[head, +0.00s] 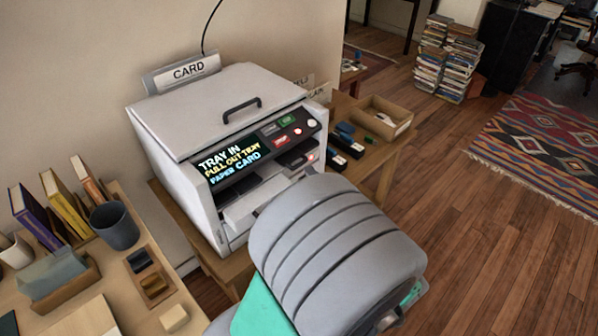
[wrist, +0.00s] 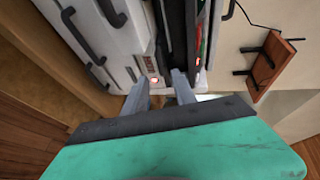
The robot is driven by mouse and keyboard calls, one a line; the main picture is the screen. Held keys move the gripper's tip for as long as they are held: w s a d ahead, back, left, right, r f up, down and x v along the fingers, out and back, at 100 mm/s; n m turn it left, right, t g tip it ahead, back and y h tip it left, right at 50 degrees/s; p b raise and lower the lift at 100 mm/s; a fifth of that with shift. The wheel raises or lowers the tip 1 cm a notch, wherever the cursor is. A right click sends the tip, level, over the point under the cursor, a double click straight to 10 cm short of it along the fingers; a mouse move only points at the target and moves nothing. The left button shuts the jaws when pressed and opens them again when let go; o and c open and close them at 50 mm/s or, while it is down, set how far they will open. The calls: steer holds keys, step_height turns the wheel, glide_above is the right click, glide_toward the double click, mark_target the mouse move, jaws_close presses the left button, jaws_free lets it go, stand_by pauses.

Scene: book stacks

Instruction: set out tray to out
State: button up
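A white copier (head: 215,120) stands on a low wooden table, and its lit screen (head: 228,165) reads "TRAY IN", "PULL OUT TRAY" and "PAPER CARD". A pale tray (head: 250,204) sits low in its front opening, its near end showing; my arm covers part of that front. In the head view my gripper is hidden behind my own arm. In the wrist view my gripper (wrist: 160,84) has its two grey fingers apart, pointing at the copier front. I see nothing clearly held between them. I cannot tell whether either finger touches the tray.
A desk (head: 135,285) with books, a dark cup (head: 115,225) and small boxes is at left. Right of the copier, a wooden box (head: 385,118) and dark items sit on the table. A "CARD" sign (head: 190,71) stands behind. Floor at right is open, with a patterned rug (head: 545,150).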

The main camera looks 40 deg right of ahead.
mark_target(301, 165)
steer(key=x, duration=0.7)
steer(key=shift+c, duration=0.4)
jaws_close()
stand_by(0.9)
